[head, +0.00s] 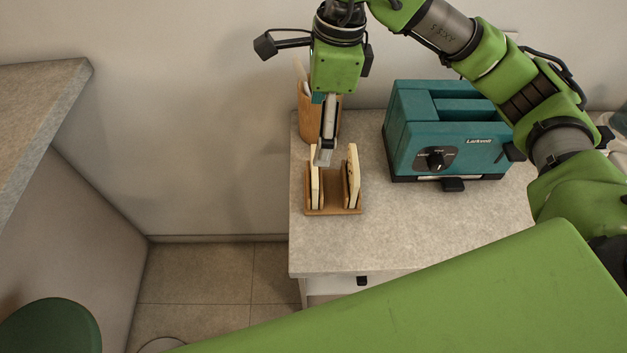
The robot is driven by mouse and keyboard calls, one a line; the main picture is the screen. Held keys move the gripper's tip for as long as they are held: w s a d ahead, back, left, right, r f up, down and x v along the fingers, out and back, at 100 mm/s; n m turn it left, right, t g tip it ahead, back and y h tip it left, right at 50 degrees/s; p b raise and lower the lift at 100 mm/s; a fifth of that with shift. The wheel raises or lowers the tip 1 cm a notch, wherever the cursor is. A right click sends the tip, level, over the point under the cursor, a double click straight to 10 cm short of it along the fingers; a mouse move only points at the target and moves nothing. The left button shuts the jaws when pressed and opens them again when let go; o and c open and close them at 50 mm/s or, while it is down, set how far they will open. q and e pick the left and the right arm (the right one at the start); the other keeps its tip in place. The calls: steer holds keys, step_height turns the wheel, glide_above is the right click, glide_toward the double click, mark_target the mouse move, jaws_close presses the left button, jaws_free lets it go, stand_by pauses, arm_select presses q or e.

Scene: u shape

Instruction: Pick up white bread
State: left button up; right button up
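A small wooden rack (333,211) stands near the left edge of the counter and holds upright bread slices. A pale white bread slice (315,185) stands in its left side. Another slice (353,175), with a browner edge, stands in its right side. My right gripper (323,156) points down over the rack, with its fingertips at the top of the left slice and partly covering it. The fingers are seen edge-on, so I cannot tell whether they are open or shut, or whether they touch the bread. My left gripper is not in view.
A teal toaster (440,130) stands on the counter right of the rack. A wooden holder (305,115) stands close behind my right gripper, by the wall. The grey counter (420,215) is clear in front of the toaster. Another counter (40,95) is at far left.

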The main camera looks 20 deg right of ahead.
mark_target(314, 176)
steer(key=f, duration=0.6)
steer(key=a+f+p, duration=0.1)
steer(key=f, duration=0.2)
steer(key=shift+w+f, duration=0.25)
steer(key=shift+f, duration=0.1)
steer(key=f+p, duration=0.1)
steer(key=f, duration=0.1)
steer(key=f+p, duration=0.1)
steer(key=f, duration=0.1)
steer(key=shift+s+a+f+p, duration=0.2)
steer(key=shift+f+p, duration=0.05)
steer(key=shift+p, duration=0.15)
steer(key=shift+f, duration=0.55)
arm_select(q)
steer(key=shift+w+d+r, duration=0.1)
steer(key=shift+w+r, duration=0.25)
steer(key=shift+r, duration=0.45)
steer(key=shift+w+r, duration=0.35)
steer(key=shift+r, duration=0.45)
arm_select(e)
steer(key=shift+w, duration=0.1)
steer(key=c, duration=0.7)
